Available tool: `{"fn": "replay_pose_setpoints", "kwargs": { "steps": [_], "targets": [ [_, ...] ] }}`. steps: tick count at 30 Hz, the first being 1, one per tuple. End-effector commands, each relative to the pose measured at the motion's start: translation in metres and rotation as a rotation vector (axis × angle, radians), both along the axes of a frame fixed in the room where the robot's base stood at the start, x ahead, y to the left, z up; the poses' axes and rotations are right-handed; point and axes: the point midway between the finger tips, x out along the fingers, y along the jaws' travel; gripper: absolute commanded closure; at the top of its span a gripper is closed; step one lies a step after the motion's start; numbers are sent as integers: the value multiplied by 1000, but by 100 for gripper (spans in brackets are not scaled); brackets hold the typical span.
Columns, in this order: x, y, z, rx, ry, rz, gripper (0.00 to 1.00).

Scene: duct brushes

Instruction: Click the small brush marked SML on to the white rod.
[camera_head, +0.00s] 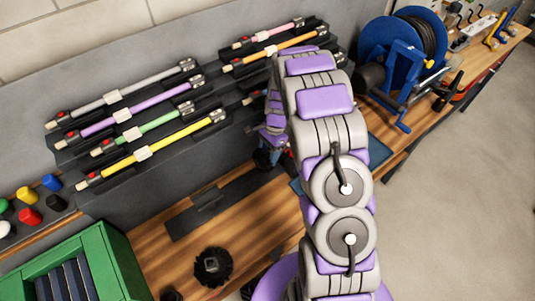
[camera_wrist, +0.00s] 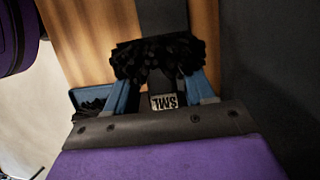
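The small black brush (camera_wrist: 158,58) with the white SML label (camera_wrist: 163,102) is between the blue fingers of my gripper (camera_wrist: 158,88) in the wrist view. The fingers press in on both sides of its body, the bristles stick out past the tips, and the label looks upside down. In the head view my gripper (camera_head: 265,155) is mostly hidden behind my arm, in front of the dark rack, and the brush cannot be made out there. The white rod (camera_head: 140,88), pale grey-white, lies in the top left row of the rack, apart from my gripper.
Purple (camera_head: 150,107), green (camera_head: 155,123) and yellow (camera_head: 165,143) rods lie below it. A round black brush (camera_head: 212,265) stands on the wooden bench. A green crate (camera_head: 118,262) is at lower left, a blue reel (camera_head: 385,40) at upper right. Coloured caps (camera_head: 28,195) sit far left.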

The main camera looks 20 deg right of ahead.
Motion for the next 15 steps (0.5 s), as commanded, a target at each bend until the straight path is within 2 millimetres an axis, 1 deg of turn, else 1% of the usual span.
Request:
{"fn": "replay_pose_setpoints", "kwargs": {
  "steps": [1, 4, 11, 15],
  "targets": [
    [0, 0, 0, 0, 0, 0, 41],
    [0, 0, 0, 0, 0, 0, 32],
    [0, 0, 0, 0, 0, 0, 32],
    [2, -2, 9, 0, -1, 0, 32]
  ]
}}
